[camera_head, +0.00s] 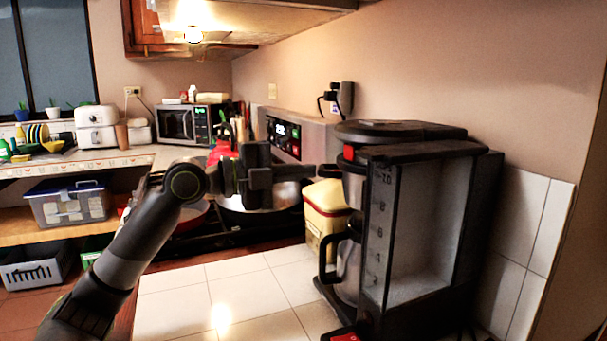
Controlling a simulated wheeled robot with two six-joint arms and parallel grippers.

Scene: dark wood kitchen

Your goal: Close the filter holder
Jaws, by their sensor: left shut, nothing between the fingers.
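The coffee maker (477,215) stands on the white tiled counter at the right, black with a clear water tank marked with numbers. Its filter holder (353,183) shows as a narrow part under the black lid, at the machine's left side, below a small red piece. I cannot tell how far it stands out. The carafe (347,265) with a black handle sits below it. My left gripper (312,172) is shut and empty, its fingers pointing right, a little left of the filter holder and seemingly apart from it. My right gripper is not in view.
A yellow and white container (326,212) stands behind the carafe. A pot (262,212) sits on the stove behind my left gripper. The tiled counter (225,300) left of the coffee maker is clear. A tiled wall (522,235) closes off the right.

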